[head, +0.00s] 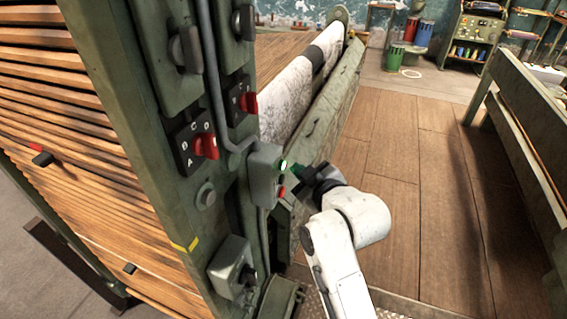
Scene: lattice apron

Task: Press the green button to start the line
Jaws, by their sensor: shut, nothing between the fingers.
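The green button (283,165) glows on the upper part of a small grey-green box (262,178) fixed to the side of the green machine post. A red button (281,192) sits below it on the same box. My gripper (297,171) is shut, with nothing held. Its tips are just right of the green button, pointing left at it. I cannot tell whether they touch it. My white arm comes up from the bottom of the head view.
Two red rotary switches (206,146) stick out of the post (165,110) above and left of the box. A grey conduit (205,60) runs down to the box. A lower box with a black knob (232,267) is below. The wooden floor (385,150) at right is clear.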

